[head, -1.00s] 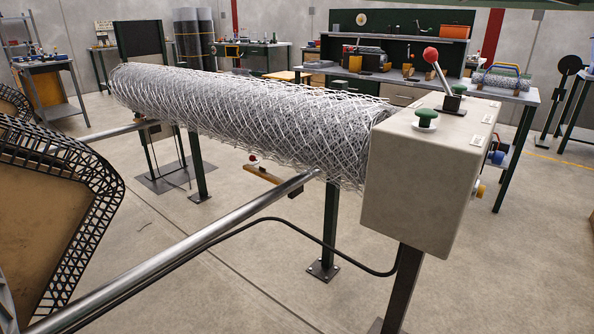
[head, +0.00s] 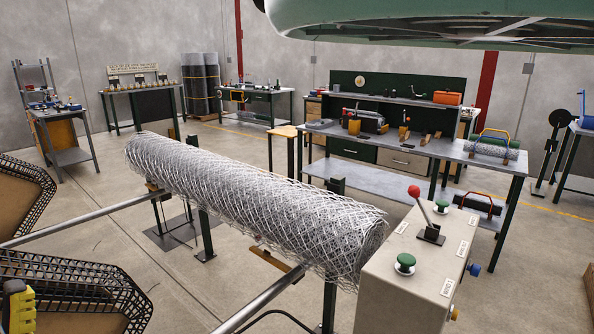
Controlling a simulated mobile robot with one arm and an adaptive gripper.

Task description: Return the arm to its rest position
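Neither my gripper nor my arm can be made out in the head view. The roll of silver chain-link mesh (head: 255,205) lies across the middle, slanting from upper left to lower right. Its right end is close to a beige control box (head: 405,285). The box carries a lever with a red knob (head: 414,191) that leans left, and two green mushroom buttons, one nearer (head: 405,261) and one farther (head: 441,205). The lower part of the box is cut off by the frame.
A pale green overhead body (head: 420,20) hangs across the top right. Black mesh guards (head: 75,285) and a yellow part (head: 18,305) stand at lower left. Workbenches (head: 480,165) line the back. Open concrete floor (head: 95,215) lies left of the roll.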

